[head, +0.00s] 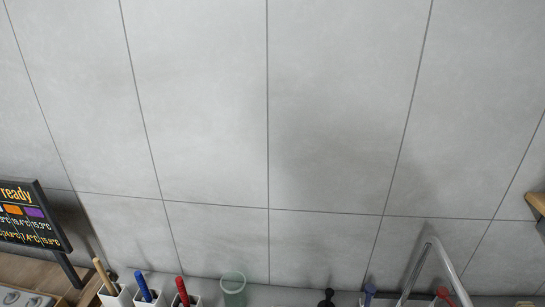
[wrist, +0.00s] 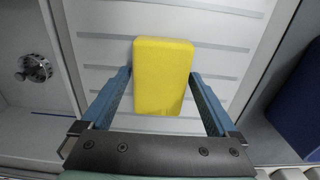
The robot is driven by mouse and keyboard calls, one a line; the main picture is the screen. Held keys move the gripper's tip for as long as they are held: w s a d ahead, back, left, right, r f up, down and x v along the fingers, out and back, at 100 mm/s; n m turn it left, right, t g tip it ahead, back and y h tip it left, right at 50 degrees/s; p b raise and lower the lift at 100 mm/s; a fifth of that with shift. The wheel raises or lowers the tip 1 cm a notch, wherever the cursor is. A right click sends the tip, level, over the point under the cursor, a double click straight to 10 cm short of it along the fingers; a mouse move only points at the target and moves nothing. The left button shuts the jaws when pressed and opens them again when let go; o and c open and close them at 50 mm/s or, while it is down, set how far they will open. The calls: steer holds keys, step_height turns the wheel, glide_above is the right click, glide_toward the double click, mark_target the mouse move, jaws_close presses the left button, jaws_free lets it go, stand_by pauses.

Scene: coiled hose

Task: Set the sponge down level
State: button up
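The yellow sponge (wrist: 162,75) is a block between the two fingertips of my gripper (wrist: 161,77) in the wrist view. The blue fingers meet its left and right sides, and my gripper looks shut on it. The sponge's long side runs up and down the picture, and it looks narrower at the lower end, so it seems tilted. A pale ridged surface (wrist: 105,58) lies behind it. Whether the sponge touches this surface I cannot tell. Neither the sponge nor my gripper shows in the head view.
A basin with a round drain (wrist: 34,67) lies left of the ridged surface. A dark blue object (wrist: 298,100) stands at the right. The head view shows mostly tiled wall, with white holders of colored-handled tools (head: 145,288), a green cup (head: 233,288), a curved faucet (head: 432,262) and a display (head: 30,215).

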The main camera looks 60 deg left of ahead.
step_height(320, 180, up, 13)
steer(key=shift+b, duration=0.6)
stand_by(0.3)
